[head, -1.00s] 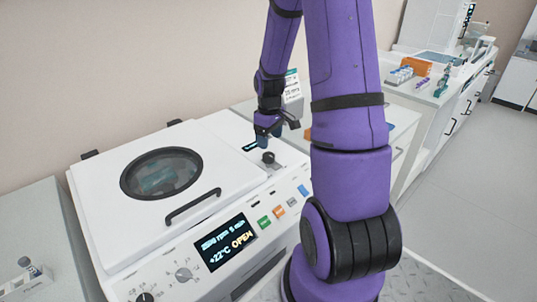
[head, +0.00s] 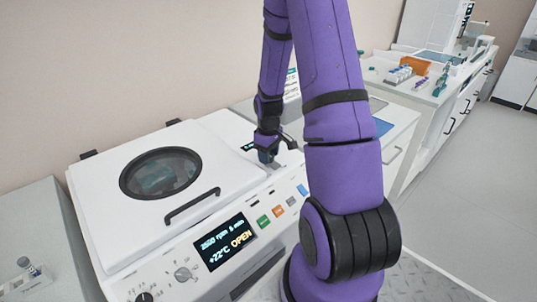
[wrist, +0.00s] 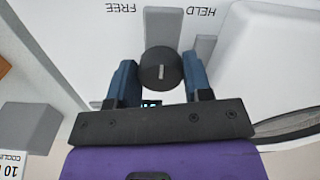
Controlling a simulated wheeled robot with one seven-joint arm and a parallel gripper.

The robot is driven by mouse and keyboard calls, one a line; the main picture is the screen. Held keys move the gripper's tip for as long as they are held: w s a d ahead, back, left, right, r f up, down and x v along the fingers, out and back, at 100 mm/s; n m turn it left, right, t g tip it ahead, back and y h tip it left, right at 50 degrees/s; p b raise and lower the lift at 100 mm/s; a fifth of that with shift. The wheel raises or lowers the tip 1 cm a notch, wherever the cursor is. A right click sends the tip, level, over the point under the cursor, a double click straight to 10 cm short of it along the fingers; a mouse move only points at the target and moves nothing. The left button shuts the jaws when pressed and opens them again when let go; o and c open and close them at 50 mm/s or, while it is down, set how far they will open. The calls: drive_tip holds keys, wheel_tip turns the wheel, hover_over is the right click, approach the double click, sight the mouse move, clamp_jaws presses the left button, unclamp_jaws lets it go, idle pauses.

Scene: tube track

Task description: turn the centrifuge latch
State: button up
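The centrifuge latch knob (wrist: 161,66) is round and black with a short pale mark on its face. It sits between the two blue fingers of my gripper (wrist: 160,78) in the wrist view. The fingers are apart, one on each side of the knob, with very little gap; I cannot tell if they touch it. Upside-down labels FREE and HELD show past the knob. In the head view my gripper (head: 267,155) is down at the right part of the white centrifuge (head: 232,140) and hides the knob.
The lid's dark handle (head: 193,205) and round window (head: 160,174) lie left of my gripper. Coloured buttons (head: 278,211) line the front panel. A counter with an orange box (head: 416,66) stands at the back right.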

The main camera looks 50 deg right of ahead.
drive_tip(key=c, duration=0.4)
drive_tip(key=shift+o, duration=0.2)
drive_tip(key=m, duration=0.4)
drive_tip(key=shift+m, duration=0.3)
drive_tip(key=m, duration=0.3)
drive_tip(key=shift+a+m, duration=0.1)
drive_tip(key=shift+m, duration=0.2)
drive_tip(key=m, duration=0.5)
drive_tip(key=shift+w, duration=0.1)
drive_tip(key=shift+m, duration=2.4)
